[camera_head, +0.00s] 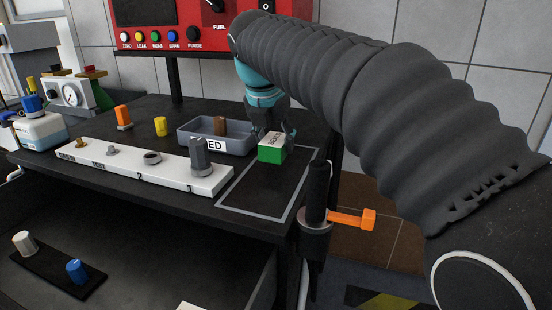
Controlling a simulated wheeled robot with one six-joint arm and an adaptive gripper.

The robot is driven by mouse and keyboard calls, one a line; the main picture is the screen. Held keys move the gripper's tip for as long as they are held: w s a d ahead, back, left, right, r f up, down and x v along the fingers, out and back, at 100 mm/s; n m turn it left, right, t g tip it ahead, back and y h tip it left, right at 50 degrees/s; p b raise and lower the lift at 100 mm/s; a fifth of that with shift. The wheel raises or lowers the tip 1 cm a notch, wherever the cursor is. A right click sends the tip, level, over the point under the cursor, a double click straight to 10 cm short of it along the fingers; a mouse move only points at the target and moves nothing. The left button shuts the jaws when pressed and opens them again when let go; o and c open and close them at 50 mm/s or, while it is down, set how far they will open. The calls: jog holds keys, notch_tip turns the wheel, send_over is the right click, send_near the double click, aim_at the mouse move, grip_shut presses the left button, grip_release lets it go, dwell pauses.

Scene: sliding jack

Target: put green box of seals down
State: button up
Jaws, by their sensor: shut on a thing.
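The green box of seals (271,154) has a white top with dark lettering. It is at the right part of the black bench top, at the far end of an area outlined in grey (243,212). My gripper (274,128) comes down from above and is shut on the box. Whether the underside of the box touches the bench top cannot be told.
A grey tray (187,140) holding a brown item stands left of the box. A white rack (140,170) with several fittings lies in front. An orange-handled jack (350,219) is at the bench's right edge. The outlined area's near part is clear.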

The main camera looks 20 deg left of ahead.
aim_at(276, 156)
jog(key=shift+f+b, duration=0.35)
jog(key=shift+f, duration=1.6)
jog(key=shift+f, duration=0.15)
jog(key=o, duration=1.2)
jog(key=shift+c, duration=0.2)
jog(key=p+v, duration=0.1)
jog(key=v, duration=1.1)
jog(key=shift+w, duration=0.1)
